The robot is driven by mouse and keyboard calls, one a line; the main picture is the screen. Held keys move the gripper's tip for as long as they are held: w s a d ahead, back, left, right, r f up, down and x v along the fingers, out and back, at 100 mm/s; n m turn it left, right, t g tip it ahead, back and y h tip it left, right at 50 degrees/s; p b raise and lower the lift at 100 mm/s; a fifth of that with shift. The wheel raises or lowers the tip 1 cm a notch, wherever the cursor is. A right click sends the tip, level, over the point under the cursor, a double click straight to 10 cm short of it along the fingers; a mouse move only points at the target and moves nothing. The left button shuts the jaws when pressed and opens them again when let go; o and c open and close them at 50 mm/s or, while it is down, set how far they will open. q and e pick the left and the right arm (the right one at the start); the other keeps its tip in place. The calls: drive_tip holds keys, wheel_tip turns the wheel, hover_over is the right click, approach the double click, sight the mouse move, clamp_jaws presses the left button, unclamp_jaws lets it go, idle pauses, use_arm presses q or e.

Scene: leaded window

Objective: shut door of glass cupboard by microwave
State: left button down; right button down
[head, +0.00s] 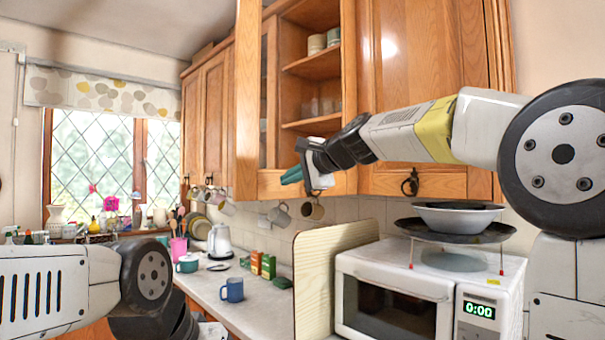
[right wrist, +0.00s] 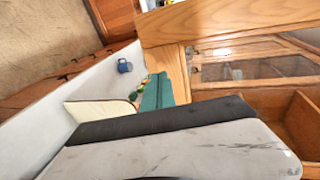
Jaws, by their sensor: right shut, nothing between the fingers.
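The glass cupboard (head: 312,95) stands open in the head view, with shelves and crockery inside. Its wood-framed glass door (head: 247,100) stands out on the left side, seen nearly edge-on. In the right wrist view the door's glass (right wrist: 255,68) and wooden frame fill the upper right. My right gripper (head: 291,176) is shut and empty, its teal fingers low in front of the cupboard, near the door's lower part. The fingers also show in the right wrist view (right wrist: 157,92) beside the door frame; I cannot tell whether they touch it. My left arm is lower left; its fingers are out of view.
The microwave (head: 395,270) stands at lower right, with a bowl (head: 457,217) on a rack above it. A striped board (head: 318,270) stands at its left. A blue mug (head: 232,290) and kettle (head: 221,240) are on the counter. Mugs hang under the cupboards.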

sight(269, 184)
drive_tip(key=x, duration=0.3)
drive_tip(key=r+x, duration=0.1)
drive_tip(key=x, duration=0.1)
drive_tip(key=shift+w+a, duration=0.4)
drive_tip(key=shift+w, duration=0.05)
drive_tip(key=shift+a, duration=0.1)
